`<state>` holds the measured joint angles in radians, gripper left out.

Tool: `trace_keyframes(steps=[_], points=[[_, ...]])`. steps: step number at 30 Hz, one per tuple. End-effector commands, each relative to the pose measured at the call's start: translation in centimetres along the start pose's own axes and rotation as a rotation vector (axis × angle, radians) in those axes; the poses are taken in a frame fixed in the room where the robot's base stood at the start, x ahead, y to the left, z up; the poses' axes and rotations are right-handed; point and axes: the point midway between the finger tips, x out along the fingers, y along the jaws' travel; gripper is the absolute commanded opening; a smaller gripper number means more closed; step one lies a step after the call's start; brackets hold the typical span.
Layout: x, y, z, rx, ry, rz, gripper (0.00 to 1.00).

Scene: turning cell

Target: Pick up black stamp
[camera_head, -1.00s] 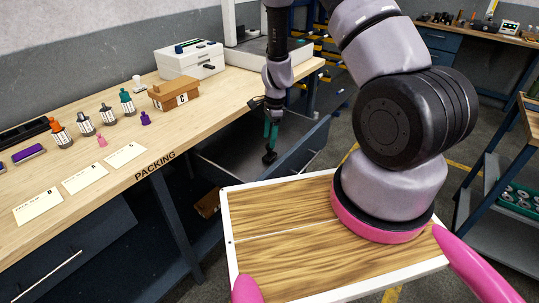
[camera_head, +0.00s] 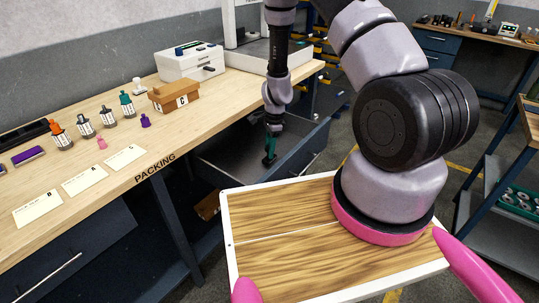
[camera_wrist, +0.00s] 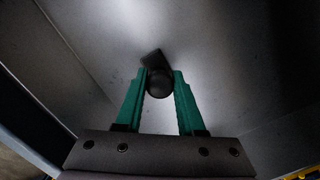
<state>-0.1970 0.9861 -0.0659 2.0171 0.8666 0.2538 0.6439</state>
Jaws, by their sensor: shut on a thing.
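The black stamp (camera_wrist: 159,84) is between the green fingers of my gripper (camera_wrist: 160,85) in the wrist view, its round knob towards the camera and its dark base beyond. My gripper is shut on it, with a finger on each side. In the head view my gripper (camera_head: 271,150) points down into the open drawer (camera_head: 232,167) under the packing bench, with the stamp (camera_head: 269,161) small and dark at its tips. I cannot tell whether the stamp's base touches the drawer floor.
The drawer walls stand close around my gripper. The packing bench (camera_head: 150,160) above holds several small bottles, cards, a cardboard box (camera_head: 172,96) and a white machine (camera_head: 190,61). In the wrist view the drawer floor around the stamp looks bare.

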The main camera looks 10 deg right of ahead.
Motion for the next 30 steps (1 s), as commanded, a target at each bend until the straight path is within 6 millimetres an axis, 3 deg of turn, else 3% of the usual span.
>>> trace_keyframes(steps=[5,18,29,30], points=[[-1.1,-0.1,0.1,-0.002,0.001,-0.002,0.00],[-9.0,-0.1,1.2,-0.003,0.000,-0.003,0.00],[-10.0,0.0,1.2,0.000,0.000,0.000,0.00],[-10.0,0.0,1.2,0.000,0.000,0.000,0.34]])
